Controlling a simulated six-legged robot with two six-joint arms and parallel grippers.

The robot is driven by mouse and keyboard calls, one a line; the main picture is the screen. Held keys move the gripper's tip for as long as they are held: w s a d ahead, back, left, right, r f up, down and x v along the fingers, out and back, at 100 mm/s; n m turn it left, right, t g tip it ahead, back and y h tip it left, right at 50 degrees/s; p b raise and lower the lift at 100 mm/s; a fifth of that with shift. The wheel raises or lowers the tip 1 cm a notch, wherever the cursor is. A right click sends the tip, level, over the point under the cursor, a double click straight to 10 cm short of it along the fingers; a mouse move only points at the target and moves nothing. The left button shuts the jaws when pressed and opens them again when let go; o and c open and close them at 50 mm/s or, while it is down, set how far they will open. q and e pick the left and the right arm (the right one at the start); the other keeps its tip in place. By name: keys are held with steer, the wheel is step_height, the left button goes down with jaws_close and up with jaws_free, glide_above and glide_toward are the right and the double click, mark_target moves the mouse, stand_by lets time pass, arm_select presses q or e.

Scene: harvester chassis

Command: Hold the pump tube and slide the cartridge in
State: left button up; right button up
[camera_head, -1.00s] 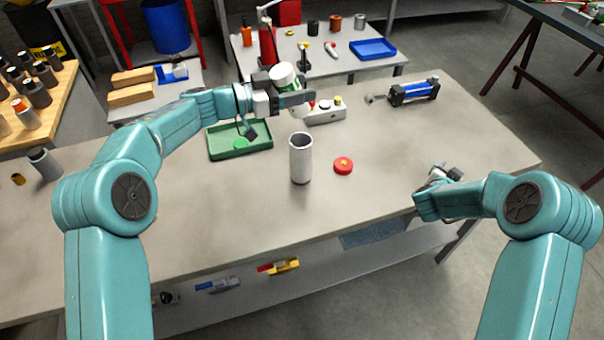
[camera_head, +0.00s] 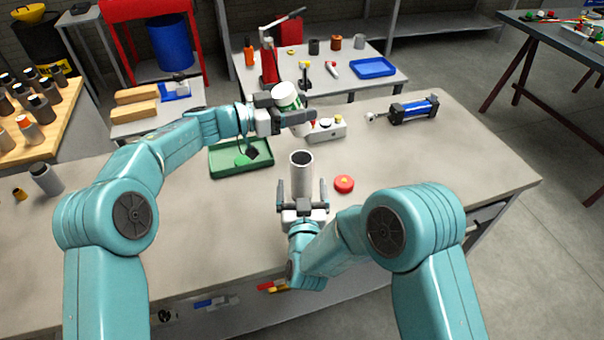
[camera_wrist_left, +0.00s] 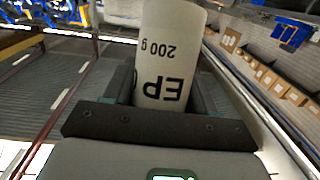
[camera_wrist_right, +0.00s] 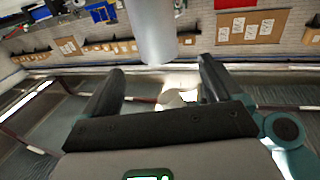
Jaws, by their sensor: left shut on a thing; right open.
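The pump tube (camera_head: 301,172) is a grey, open-topped cylinder standing upright on the bench. My right gripper (camera_head: 302,188) is open, with one finger on each side of the tube. In the right wrist view, the tube (camera_wrist_right: 154,30) shows ahead, between the fingers; whether they touch it I cannot tell. The cartridge (camera_head: 286,93) is white with a green band. My left gripper (camera_head: 285,118) is shut on it and holds it tilted above the bench, behind the tube and apart from it. In the left wrist view, the cartridge (camera_wrist_left: 166,62) shows black lettering with "200 g".
A red cap (camera_head: 344,184) lies just right of the tube. A green tray (camera_head: 262,168) sits left of it, and a small button box (camera_head: 327,133) behind. A blue cylinder unit (camera_head: 414,110) lies at the back right.

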mark_target(301, 154)
steer(key=w, duration=1)
steer(key=shift+w+a, duration=0.1)
steer(key=shift+w, duration=0.25)
steer(key=c, duration=1.5)
arm_select(q)
steer(key=shift+r, duration=0.1)
